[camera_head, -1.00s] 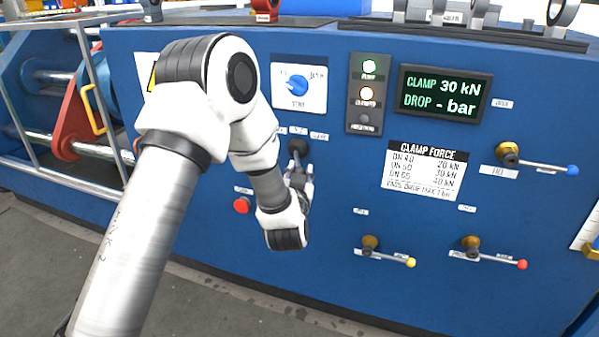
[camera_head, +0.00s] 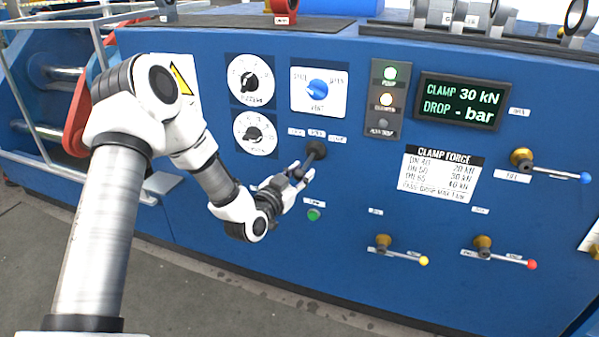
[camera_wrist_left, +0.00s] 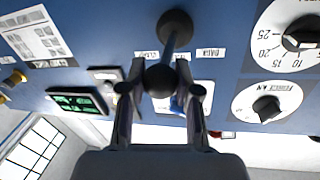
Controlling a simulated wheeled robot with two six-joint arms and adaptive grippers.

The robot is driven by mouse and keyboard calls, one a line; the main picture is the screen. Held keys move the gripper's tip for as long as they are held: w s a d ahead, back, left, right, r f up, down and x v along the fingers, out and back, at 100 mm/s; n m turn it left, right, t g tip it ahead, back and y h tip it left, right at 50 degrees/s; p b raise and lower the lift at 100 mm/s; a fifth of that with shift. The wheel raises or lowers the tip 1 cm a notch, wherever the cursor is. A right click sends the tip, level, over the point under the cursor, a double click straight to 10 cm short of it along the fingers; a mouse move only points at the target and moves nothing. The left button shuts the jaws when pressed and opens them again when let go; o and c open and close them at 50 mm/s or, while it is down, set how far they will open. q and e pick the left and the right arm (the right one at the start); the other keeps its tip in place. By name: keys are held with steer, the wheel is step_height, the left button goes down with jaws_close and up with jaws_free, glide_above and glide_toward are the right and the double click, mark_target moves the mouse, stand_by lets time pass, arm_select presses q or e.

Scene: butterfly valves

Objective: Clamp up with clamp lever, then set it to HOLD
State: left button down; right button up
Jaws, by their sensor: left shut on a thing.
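The clamp lever (camera_head: 310,158) is a dark rod with a round knob, on a black boss in the blue panel. It slants down and left from the boss in the head view. My left gripper (camera_head: 296,174) is shut on its knob. In the wrist view the lever's dark ball (camera_wrist_left: 161,80) sits between the two fingers. Small labels stand above the lever, too blurred to read surely. The display (camera_head: 460,101) reads CLAMP 30 kN and DROP - bar. Of the lamps (camera_head: 386,99), the top green and middle yellowish ones are lit; the bottom is dark. My right gripper is out of view.
A green button (camera_head: 313,214) is just below the gripper. Levers with yellow (camera_head: 424,261), red (camera_head: 532,265) and blue (camera_head: 586,178) tips stick out at right.

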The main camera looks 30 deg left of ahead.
arm_select(q)
steer(key=c, duration=0.8)
jaws_free()
steer(key=shift+d, duration=0.1)
steer(key=s, duration=1.2)
steer(key=shift+d, duration=0.2)
steer(key=shift+f, duration=0.1)
